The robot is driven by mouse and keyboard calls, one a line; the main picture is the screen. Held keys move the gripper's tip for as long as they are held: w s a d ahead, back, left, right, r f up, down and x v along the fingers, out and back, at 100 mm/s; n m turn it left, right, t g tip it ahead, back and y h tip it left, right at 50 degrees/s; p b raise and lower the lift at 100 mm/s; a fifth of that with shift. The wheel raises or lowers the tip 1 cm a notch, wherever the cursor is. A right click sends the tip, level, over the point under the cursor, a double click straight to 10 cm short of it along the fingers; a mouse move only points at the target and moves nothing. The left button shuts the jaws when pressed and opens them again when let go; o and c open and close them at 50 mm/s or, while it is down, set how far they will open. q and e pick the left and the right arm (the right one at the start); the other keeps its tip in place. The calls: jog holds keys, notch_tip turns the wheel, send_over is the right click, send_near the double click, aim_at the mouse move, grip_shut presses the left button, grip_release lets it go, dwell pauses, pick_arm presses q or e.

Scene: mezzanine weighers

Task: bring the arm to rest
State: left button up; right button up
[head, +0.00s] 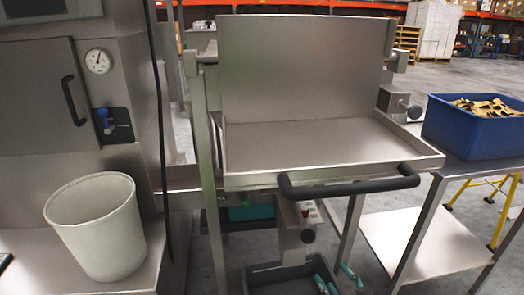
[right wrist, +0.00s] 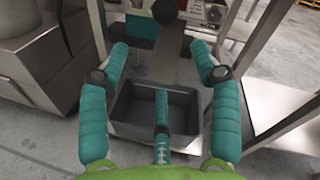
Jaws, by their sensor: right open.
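My right gripper (head: 335,277) shows at the bottom of the head view, low in front of the steel weigher frame. In the right wrist view its teal fingers (right wrist: 160,75) are spread wide, with nothing between them. Beyond them is a dark grey bin (right wrist: 185,117) on the floor. The bin also shows in the head view (head: 268,272), partly behind the fingers. My left gripper is in neither view.
A steel tray (head: 290,150) with a black bar handle (head: 345,187) stands above my right gripper. At left, a pale bucket (head: 97,228) stands on a steel ledge. At right, a blue crate (head: 470,132) of yellowish pieces rests on a steel table (head: 465,163).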

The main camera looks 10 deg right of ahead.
jog(key=s+a+f+n+g+h, duration=0.1)
jog(key=s+f+n+g, duration=0.35)
jog(key=f+n, duration=0.3)
jog(key=s+a+f+n+g, duration=0.2)
jog(key=s+f+n+g, duration=0.1)
jog(key=s+f+n, duration=0.5)
jog(key=s+a+f+n+g+h, duration=0.1)
jog(key=s+f+n+g, duration=0.25)
jog(key=f+n, duration=0.45)
pick_arm(q)
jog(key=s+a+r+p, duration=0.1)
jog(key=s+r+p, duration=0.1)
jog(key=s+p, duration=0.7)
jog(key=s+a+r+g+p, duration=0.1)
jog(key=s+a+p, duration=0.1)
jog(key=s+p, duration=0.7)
jog(key=p, duration=0.5)
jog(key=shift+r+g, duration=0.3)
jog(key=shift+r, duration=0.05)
pick_arm(e)
jog(key=s+d+n+g+h, duration=0.1)
jog(key=s+d+n+g, duration=0.1)
jog(key=s, duration=0.9)
jog(key=s+d+n+g+h, duration=0.1)
jog(key=s+d+n+g, duration=0.1)
jog(key=s, duration=1)
jog(key=shift+d+f+g, duration=0.35)
jog(key=shift+d+g, duration=0.1)
jog(key=shift+g, duration=0.05)
jog(key=shift+s, duration=0.1)
